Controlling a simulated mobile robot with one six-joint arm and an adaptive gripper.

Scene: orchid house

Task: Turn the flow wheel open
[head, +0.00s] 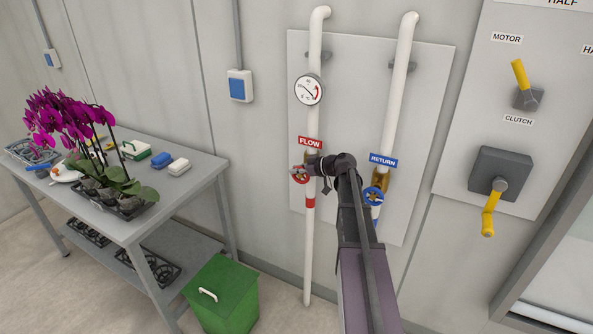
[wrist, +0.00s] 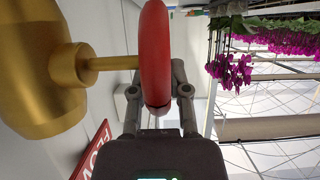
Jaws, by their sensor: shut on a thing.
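The flow wheel (head: 299,177) is a red handwheel on the left white pipe, under the red FLOW label (head: 310,142). In the wrist view the red wheel rim (wrist: 155,50) stands edge-on, with its brass stem and valve body (wrist: 45,75) to the left. My gripper (head: 309,166) reaches the wheel from the right in the head view. In the wrist view its two fingers (wrist: 158,103) sit on either side of the rim, shut on it. Part of the wheel is hidden behind my gripper in the head view.
A blue return wheel (head: 373,196) is on the right pipe, close to my arm. A pressure gauge (head: 309,90) is above the flow wheel. A panel with a yellow clutch crank (head: 490,208) is at right. A green bin (head: 222,295) and a bench (head: 190,185) with orchids stand at left.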

